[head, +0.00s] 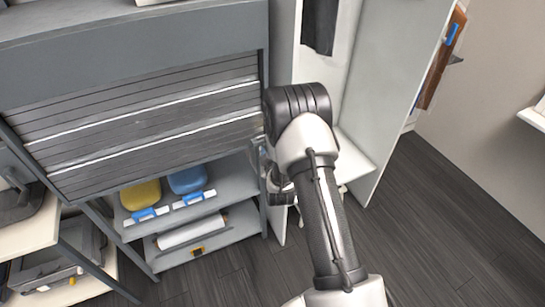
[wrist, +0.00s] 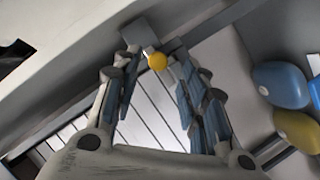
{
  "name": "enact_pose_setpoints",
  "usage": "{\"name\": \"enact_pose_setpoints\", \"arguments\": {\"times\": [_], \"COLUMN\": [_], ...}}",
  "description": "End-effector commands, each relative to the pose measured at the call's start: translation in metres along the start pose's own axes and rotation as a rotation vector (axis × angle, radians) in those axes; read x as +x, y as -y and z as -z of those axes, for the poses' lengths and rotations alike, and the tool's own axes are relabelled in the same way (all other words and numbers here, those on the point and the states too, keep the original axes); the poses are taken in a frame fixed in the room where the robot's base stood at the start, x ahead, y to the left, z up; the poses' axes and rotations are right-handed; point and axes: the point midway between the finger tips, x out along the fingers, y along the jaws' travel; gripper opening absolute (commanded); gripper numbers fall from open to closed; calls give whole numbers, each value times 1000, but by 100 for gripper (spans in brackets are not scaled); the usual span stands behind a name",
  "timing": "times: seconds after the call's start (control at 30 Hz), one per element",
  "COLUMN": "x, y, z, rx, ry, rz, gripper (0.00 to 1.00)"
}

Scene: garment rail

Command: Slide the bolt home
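The bolt shows in the wrist view as a round yellow knob (wrist: 157,61) beside a grey bracket (wrist: 140,33). My gripper (wrist: 153,70) is open, with its two fingers spread on either side of the knob. The knob appears in the gap near the fingertips; I cannot tell whether a finger touches it. The slatted shutter (head: 140,125) is down over the cabinet front in the head view. There my gripper (head: 277,185) is at the cabinet's right edge, mostly hidden by my wrist, and the bolt is hidden.
Below the shutter, a shelf holds a yellow item (head: 140,195) and a blue item (head: 187,180). A lower shelf holds a white roll (head: 190,231). A white upright panel (head: 400,90) and hanging dark garment (head: 320,25) stand to the right. The floor (head: 450,230) at right is clear.

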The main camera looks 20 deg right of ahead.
Motion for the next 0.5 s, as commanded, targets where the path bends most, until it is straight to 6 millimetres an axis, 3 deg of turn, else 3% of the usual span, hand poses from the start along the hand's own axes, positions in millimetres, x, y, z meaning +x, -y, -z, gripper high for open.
{"name": "enact_pose_setpoints", "arguments": {"times": [0.3, 0.5], "x": [-68, -93], "y": [1, 1], "z": [0, 0], "rx": [-1, 0], "ry": [1, 0], "rz": [3, 2], "gripper": [40, 40]}}
